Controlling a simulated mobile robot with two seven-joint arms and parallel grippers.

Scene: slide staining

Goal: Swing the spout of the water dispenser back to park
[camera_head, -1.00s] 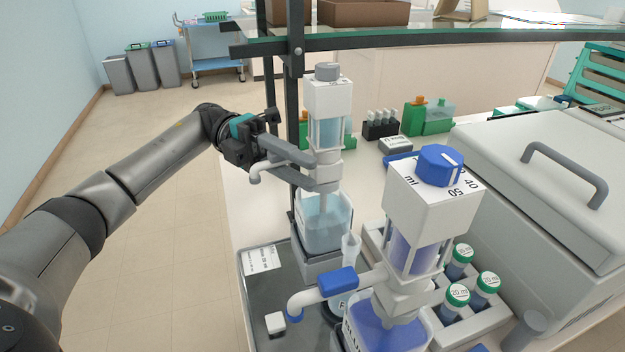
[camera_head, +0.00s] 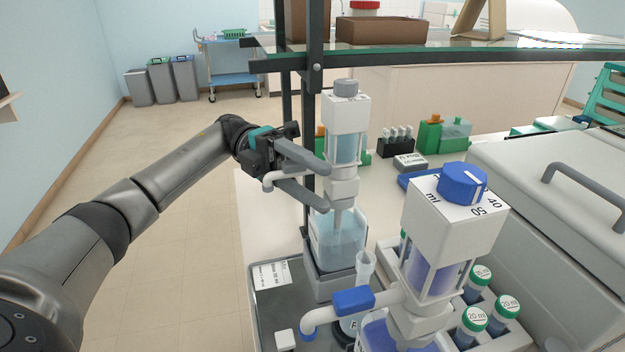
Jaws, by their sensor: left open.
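The water dispenser (camera_head: 345,147) has a grey cap, a clear cylinder with pale blue liquid and a clear bottle (camera_head: 338,242) below. Its white spout (camera_head: 284,177) points left, with its bent tip at the left end, close to my gripper's body. My left gripper (camera_head: 322,188) is open, with one grey finger above the spout and one below. The fingertips reach close to the dispenser's neck; whether they touch the spout or neck I cannot tell. The fingers partly hide the spout. My right gripper is not in view.
A second dispenser with a blue knob (camera_head: 462,184) stands in front, its blue-sleeved spout (camera_head: 354,300) pointing left. Green-capped tubes (camera_head: 471,322) stand in a rack at its right. A shelf post (camera_head: 314,100) rises behind my gripper. A large lidded machine (camera_head: 555,210) fills the right.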

